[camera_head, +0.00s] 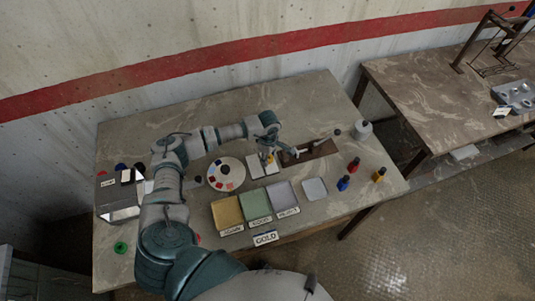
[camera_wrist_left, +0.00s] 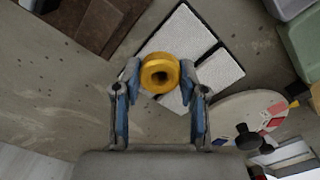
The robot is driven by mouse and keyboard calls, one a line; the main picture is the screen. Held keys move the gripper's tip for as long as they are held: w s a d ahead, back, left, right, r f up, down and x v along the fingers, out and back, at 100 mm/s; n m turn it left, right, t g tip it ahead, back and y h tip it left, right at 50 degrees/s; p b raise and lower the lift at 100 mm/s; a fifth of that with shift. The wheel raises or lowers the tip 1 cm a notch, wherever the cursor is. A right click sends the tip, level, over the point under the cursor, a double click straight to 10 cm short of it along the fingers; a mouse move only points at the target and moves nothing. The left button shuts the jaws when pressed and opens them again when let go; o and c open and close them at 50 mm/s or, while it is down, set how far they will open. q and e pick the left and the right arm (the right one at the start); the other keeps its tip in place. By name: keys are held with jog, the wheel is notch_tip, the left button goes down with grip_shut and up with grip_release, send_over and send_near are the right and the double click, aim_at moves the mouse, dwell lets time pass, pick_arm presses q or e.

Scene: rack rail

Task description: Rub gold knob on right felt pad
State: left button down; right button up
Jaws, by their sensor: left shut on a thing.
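My left gripper (camera_head: 268,156) is shut on the gold knob, a yellow ring-shaped piece with a central hole. The gold knob (camera_wrist_left: 160,73) sits between the fingertips in the left wrist view (camera_wrist_left: 160,88). Two white felt pads lie side by side below it, with a dark gap between them. In the wrist view the right felt pad (camera_wrist_left: 182,38) is the upper-left one, and the knob overlaps its edge. The left felt pad (camera_wrist_left: 217,72) is nearer the palette. Whether the knob touches a pad cannot be told. My right gripper is not in view.
A round paint palette (camera_head: 226,173) stands left of the pads, and a brown wooden board (camera_head: 312,152) lies to their right. Yellow (camera_head: 227,212), green (camera_head: 256,205) and lilac (camera_head: 282,196) trays sit in front. Small bottles (camera_head: 354,164) stand at the right. A GOLD sign (camera_head: 265,238) is at the front.

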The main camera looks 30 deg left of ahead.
aim_at(271, 168)
pick_arm(q)
jog(key=shift+s+d+p, duration=0.3)
jog(key=shift+s+d, duration=0.35)
jog(key=shift+d, duration=0.15)
jog(key=shift+s+d, duration=0.45)
jog(key=shift+d, duration=0.05)
jog(key=shift+w+a+f+b, duration=0.1)
jog(key=shift+w+a+b, duration=0.25)
jog(key=shift+a+b, duration=0.05)
jog(key=shift+w+a+b, duration=1.45)
jog(key=shift+a, duration=0.3)
jog(key=shift+s+d, duration=0.3)
jog(key=shift+d, duration=0.1)
jog(key=shift+s+d+p, duration=0.85)
jog(key=shift+s+d, duration=0.65)
jog(key=shift+d, duration=0.25)
jog(key=shift+w+a+b, duration=0.4)
jog(key=shift+a+b, duration=0.05)
jog(key=shift+b, duration=0.05)
jog(key=shift+w+a+b, duration=1.3)
jog(key=shift+w+a, duration=0.1)
jog(key=shift+a, duration=0.25)
jog(key=shift+s+d+p, duration=0.3)
jog(key=shift+s+d, duration=0.05)
jog(key=shift+d, duration=0.05)
jog(key=shift+s+d+p, duration=0.55)
jog(key=shift+s+d, duration=0.95)
jog(key=shift+d, duration=0.25)
jog(key=shift+r, duration=0.2)
